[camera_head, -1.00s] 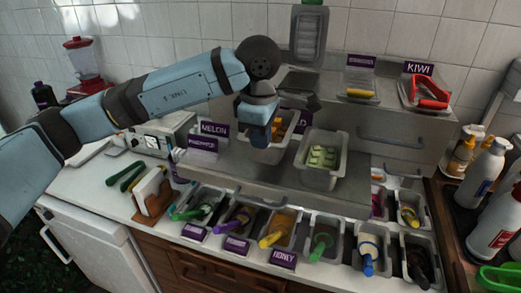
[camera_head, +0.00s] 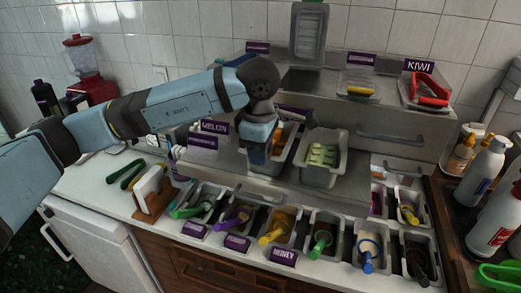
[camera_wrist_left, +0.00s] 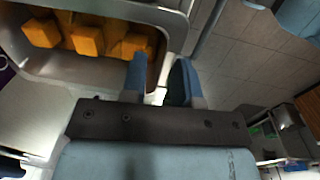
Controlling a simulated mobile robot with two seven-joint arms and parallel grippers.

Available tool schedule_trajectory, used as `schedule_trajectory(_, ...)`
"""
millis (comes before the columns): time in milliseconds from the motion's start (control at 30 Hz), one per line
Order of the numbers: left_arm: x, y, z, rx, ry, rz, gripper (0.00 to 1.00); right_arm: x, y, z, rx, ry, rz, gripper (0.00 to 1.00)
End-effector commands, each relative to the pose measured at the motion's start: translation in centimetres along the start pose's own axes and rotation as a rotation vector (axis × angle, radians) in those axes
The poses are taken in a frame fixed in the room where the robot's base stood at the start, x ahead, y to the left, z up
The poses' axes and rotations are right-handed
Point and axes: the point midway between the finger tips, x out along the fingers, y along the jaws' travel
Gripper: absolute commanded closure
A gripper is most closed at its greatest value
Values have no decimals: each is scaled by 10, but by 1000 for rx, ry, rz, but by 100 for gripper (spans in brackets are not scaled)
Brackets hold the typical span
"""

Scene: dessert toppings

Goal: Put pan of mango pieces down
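The pan of mango pieces (camera_head: 287,148) is a grey metal pan with orange cubes. It stands on or just over the steel step, left of the pan of green pieces (camera_head: 321,172); its base is partly hidden. My left gripper (camera_head: 257,158) is at the pan's left side and hides part of it. In the left wrist view, the two blue fingers (camera_wrist_left: 160,78) straddle the pan's wall, one inside and one outside, close together on it. Mango cubes (camera_wrist_left: 85,38) lie in the pan there. My right gripper is not in view.
A row of small pans with coloured-handled utensils (camera_head: 272,225) fills the counter in front. The upper step holds a tray with red tongs (camera_head: 428,88). Bottles (camera_head: 484,170) stand at the right. The step right of the green pan has free room.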

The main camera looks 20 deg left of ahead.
Motion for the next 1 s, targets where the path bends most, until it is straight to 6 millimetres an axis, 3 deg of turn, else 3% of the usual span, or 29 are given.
schedule_trajectory(167, -8, 1, 0, 0, -1, 2, 72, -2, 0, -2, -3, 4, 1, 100)
schedule_trajectory(700, -110, 1, 0, 0, 0, 3, 72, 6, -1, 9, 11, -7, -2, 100)
schedule_trajectory(1000, -124, 0, 0, 0, 0, 0, 72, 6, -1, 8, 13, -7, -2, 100)
